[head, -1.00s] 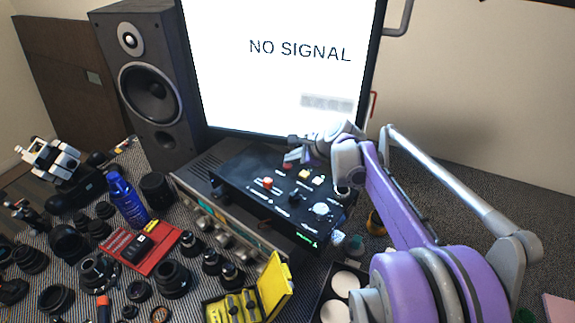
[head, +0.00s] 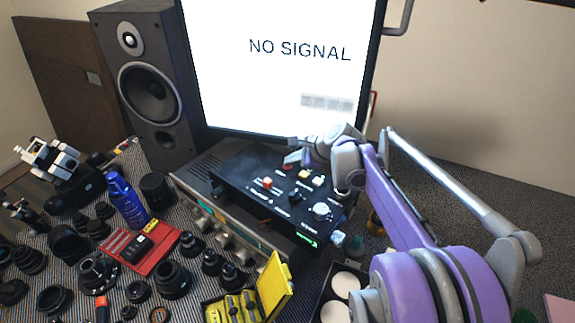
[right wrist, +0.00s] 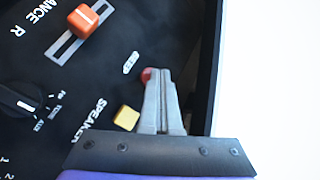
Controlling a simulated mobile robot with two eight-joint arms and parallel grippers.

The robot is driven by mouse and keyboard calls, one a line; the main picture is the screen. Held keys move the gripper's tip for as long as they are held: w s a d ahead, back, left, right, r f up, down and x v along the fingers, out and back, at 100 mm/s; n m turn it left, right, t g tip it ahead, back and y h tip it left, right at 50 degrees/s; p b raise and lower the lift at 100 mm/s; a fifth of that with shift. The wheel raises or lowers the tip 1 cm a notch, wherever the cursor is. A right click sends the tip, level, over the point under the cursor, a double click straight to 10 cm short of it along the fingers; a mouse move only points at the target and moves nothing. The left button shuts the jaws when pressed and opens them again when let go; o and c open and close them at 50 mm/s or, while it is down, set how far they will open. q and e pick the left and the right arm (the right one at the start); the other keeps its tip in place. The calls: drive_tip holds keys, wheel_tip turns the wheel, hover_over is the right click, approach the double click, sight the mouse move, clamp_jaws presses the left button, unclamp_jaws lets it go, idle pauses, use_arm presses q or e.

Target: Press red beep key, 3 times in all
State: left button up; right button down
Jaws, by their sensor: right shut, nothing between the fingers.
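The black control box (head: 232,178) lies on top of a grey unit below the monitor. Its red beep key (head: 287,166) is near the box's back edge, beside a yellow key (head: 304,174). My right gripper (head: 294,144) is over the back of the box, shut and empty. In the right wrist view, the shut fingertips (right wrist: 155,73) partly cover the red key (right wrist: 147,74), which peeks out at their left side. I cannot tell whether they touch it. The yellow key (right wrist: 126,117) is left of the fingers. My left gripper is not in view.
An orange-red slider cap (head: 267,183) and knobs stand on the same panel. The monitor (head: 260,70) reads NO SIGNAL close behind the box. A speaker (head: 150,90) stands at left. Lenses, a blue bottle (head: 126,200) and a yellow case (head: 273,285) crowd the table's left and front.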

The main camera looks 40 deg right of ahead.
sight(291, 167)
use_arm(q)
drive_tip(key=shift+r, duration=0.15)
use_arm(e)
drive_tip(key=shift+r, duration=0.15)
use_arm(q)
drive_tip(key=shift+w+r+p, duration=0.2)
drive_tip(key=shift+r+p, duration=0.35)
use_arm(e)
drive_tip(key=shift+r, duration=0.65)
drive_tip(key=shift+r, duration=0.15)
drive_tip(key=shift+r+p, duration=1.6)
drive_tip(key=shift+r, duration=0.85)
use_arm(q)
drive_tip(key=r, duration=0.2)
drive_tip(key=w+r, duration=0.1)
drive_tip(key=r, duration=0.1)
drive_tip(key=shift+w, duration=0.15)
use_arm(e)
drive_tip(key=shift+f, duration=0.1)
